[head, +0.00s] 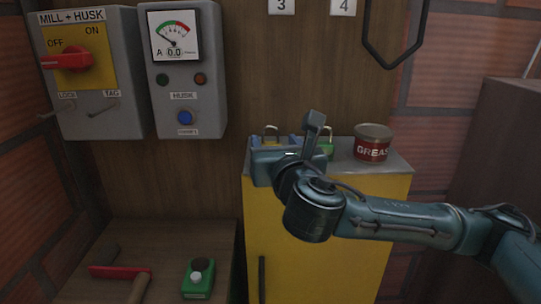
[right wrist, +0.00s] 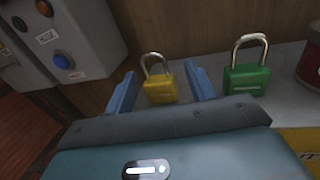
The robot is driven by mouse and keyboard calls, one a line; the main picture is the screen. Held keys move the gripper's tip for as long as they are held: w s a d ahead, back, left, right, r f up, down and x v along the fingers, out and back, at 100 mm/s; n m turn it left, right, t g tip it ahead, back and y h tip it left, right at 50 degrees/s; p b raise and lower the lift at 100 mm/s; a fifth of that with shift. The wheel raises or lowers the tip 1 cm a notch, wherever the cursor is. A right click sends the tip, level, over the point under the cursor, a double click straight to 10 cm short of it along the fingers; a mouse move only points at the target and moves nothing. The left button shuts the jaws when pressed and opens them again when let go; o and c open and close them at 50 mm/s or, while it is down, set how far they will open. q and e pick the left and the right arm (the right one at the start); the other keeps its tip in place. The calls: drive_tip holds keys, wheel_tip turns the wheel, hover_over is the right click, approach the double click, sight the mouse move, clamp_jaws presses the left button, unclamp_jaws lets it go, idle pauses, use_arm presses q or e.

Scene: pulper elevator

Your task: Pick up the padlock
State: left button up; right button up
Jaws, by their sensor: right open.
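A yellow padlock (right wrist: 160,88) with a silver shackle stands upright on the cabinet top. It also shows in the head view (head: 270,138), mostly hidden behind my right gripper (head: 274,147). A green padlock (right wrist: 246,78) stands upright to its right; in the head view, the green padlock (head: 328,148) is partly hidden by my arm. In the right wrist view, my right gripper (right wrist: 160,86) is open, its two blue fingers either side of the yellow padlock in the picture. I cannot tell whether they touch it. The green padlock is outside the fingers. My left gripper is not in view.
A grease tin (head: 372,143) stands at the right on the yellow cabinet (head: 350,265). Switch boxes (head: 92,70) hang on the wall at left. A hammer (head: 120,272) and a green box (head: 198,279) lie on a lower wooden surface (head: 165,240).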

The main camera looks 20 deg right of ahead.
drive_tip(key=shift+w+d+f, duration=0.1)
drive_tip(key=shift+w, duration=1.3)
drive_tip(key=shift+c, duration=0.4)
drive_tip(key=c, duration=0.8)
drive_tip(key=shift+o, duration=0.2)
